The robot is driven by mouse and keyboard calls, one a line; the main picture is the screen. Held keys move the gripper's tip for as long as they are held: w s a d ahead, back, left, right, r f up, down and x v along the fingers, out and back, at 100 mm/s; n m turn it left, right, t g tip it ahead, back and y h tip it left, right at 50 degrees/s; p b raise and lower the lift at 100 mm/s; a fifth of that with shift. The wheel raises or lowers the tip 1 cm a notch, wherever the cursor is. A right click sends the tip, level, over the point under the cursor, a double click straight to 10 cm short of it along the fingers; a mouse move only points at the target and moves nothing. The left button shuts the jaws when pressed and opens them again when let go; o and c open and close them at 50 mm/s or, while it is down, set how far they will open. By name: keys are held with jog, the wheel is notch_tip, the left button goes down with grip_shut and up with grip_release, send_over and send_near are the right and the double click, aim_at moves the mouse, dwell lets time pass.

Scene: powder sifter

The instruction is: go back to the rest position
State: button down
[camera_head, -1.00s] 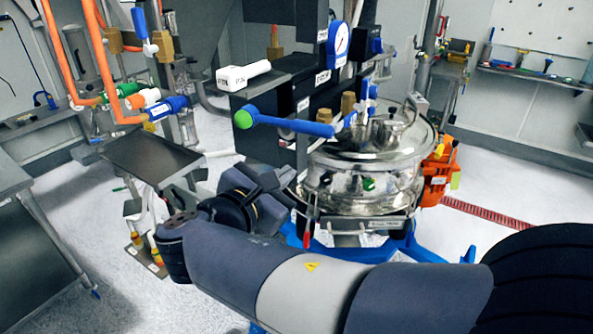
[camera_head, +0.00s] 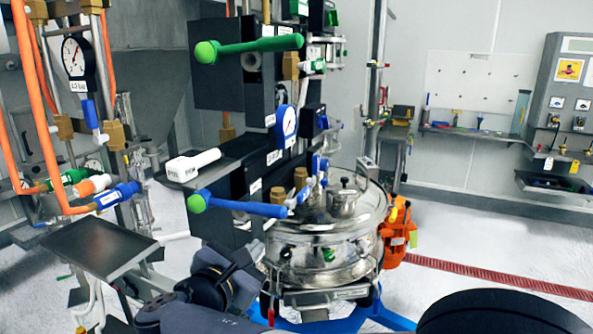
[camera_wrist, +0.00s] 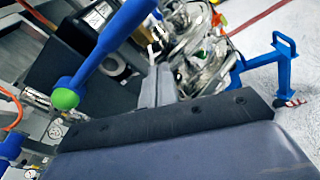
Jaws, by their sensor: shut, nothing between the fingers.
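My gripper (camera_wrist: 157,75) shows in the wrist view as two grey fingers close together, with nothing between them. The blue-handled lever with a green ball end (camera_wrist: 105,55) lies to the left of the fingers in that picture. The shiny steel sifter (camera_wrist: 195,50) shows beyond the fingertips. In the head view, part of my dark arm is at the bottom, left of the steel sifter (camera_head: 320,250). My fingertips cannot be made out there.
A blue lever (camera_head: 240,207) and a green lever (camera_head: 250,47) stick out from the dark control column. A flat dark tray (camera_head: 98,247) and orange hoses are at the left. A blue floor frame (camera_wrist: 280,65) stands near the sifter. White floor (camera_head: 480,235) is open at the right.

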jog(key=shift+w+d+r+p, duration=0.25)
jog(key=shift+w+r+p, duration=0.2)
jog(key=shift+w+p, duration=0.15)
jog(key=shift+w+d+r+p, duration=0.25)
jog(key=shift+w+r+p, duration=0.2)
jog(key=shift+w, duration=0.15)
jog(key=shift+w+d+r+p, duration=0.25)
jog(key=shift+w+r+p, duration=0.2)
jog(key=shift+w+p, duration=0.15)
